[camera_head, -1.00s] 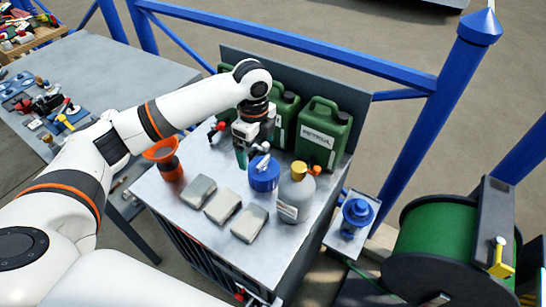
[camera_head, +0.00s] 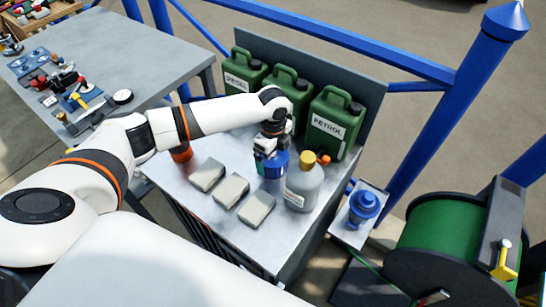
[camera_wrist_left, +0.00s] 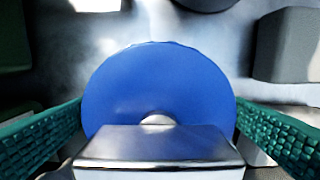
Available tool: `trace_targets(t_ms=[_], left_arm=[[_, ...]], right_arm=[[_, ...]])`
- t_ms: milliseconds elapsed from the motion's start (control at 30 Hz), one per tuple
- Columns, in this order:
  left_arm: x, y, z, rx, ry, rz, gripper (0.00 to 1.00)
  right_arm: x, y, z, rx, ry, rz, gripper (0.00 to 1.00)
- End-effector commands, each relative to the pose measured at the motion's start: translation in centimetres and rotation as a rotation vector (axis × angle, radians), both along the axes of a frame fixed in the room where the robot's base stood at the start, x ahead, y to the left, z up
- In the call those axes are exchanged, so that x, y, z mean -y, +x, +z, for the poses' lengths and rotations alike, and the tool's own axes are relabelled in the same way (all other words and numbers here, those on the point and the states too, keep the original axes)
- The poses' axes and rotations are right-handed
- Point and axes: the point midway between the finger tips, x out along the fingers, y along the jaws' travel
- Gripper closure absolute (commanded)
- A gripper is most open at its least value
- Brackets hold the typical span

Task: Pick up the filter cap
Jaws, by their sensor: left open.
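The blue round piece (camera_head: 277,167), which looks like the filter cap, stands on the grey metal bench top. My left gripper (camera_head: 266,160) is right above it and partly hides it. In the left wrist view the blue disc (camera_wrist_left: 160,80) lies between the open teal finger pads of the left gripper (camera_wrist_left: 160,122), with narrow gaps visible at its sides. A shiny metal block (camera_wrist_left: 160,148) covers its near edge; I cannot tell whether it belongs to the cap. My right gripper is not in view.
A grey bottle with a yellow cap (camera_head: 303,188) stands close right of the blue piece. Green jerrycans (camera_head: 331,125) stand behind. Several grey blocks (camera_head: 230,190) lie in front. Another blue fitting (camera_head: 363,205) sits on a small side plate. A green hose reel (camera_head: 440,240) is at right.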

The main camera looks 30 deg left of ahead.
Motion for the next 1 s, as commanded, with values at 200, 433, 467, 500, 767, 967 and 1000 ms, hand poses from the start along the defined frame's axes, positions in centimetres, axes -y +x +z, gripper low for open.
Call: trace_targets(t_ms=[200, 433, 467, 500, 767, 967, 1000], left_arm=[[-0.02, -0.02, -1.16, 0.001, 0.000, 0.000, 0.00], [-0.02, -0.02, -1.13, 0.001, 0.000, 0.000, 0.15], [-0.02, -0.02, -1.12, 0.001, 0.000, 0.000, 0.20], [-0.03, -0.02, -1.12, 0.001, 0.000, 0.000, 0.26], [-0.03, 0.01, -1.06, 0.002, 0.000, 0.000, 0.48], [-0.01, 0.07, -0.56, 0.004, -0.002, 0.000, 0.49], [-0.02, 0.09, -0.28, 0.004, -0.002, 0.000, 0.49]], right_arm=[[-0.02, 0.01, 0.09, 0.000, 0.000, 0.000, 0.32], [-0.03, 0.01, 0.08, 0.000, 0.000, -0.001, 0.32], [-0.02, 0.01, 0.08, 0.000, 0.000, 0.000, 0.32], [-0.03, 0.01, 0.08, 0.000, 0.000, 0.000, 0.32], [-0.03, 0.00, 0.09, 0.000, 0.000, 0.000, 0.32], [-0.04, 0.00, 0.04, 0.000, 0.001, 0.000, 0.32], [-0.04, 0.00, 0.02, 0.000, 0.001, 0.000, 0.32]])
